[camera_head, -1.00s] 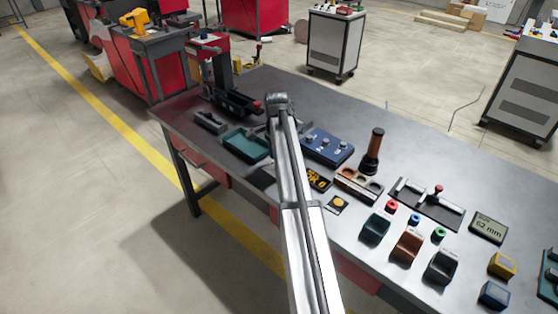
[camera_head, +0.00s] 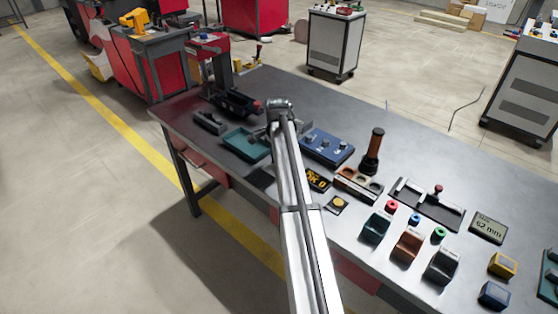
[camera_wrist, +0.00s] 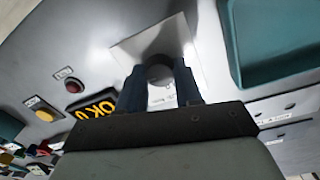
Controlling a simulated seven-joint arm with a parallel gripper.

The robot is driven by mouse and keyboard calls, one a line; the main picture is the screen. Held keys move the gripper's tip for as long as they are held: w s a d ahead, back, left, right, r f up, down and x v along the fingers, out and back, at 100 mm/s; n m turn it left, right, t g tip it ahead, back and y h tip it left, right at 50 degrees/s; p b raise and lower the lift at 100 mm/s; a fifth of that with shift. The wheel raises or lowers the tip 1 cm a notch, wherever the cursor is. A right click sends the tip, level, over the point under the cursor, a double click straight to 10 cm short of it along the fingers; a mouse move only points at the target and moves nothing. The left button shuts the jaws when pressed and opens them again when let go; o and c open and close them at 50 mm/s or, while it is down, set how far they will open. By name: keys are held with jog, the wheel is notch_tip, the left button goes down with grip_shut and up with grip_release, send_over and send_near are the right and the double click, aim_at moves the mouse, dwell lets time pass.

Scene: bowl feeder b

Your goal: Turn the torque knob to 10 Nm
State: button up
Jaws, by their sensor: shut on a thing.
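In the head view my arm covers the knob and the gripper's fingers. A dark display with yellow characters (camera_wrist: 97,108) lies beside the plate and seems to read "OK 0"; it also shows in the head view (camera_head: 318,180).
A teal tray (camera_head: 246,144) lies close to the gripper's left, and a blue box with several knobs (camera_head: 327,146) to its right. A red button (camera_wrist: 74,86) and a yellow button (camera_wrist: 42,114) are near the display. Blocks and holders fill the table's right.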

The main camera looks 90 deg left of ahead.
jog(key=shift+c, duration=1)
jog(key=n, duration=0.3)
jog(key=shift+n, duration=0.4)
jog(key=n, duration=0.4)
jog(key=shift+n, duration=0.3)
jog(key=n, duration=0.4)
jog(key=shift+d+y, duration=0.1)
jog(key=shift+y, duration=0.2)
jog(key=n, duration=0.5)
jog(key=shift+n, duration=0.3)
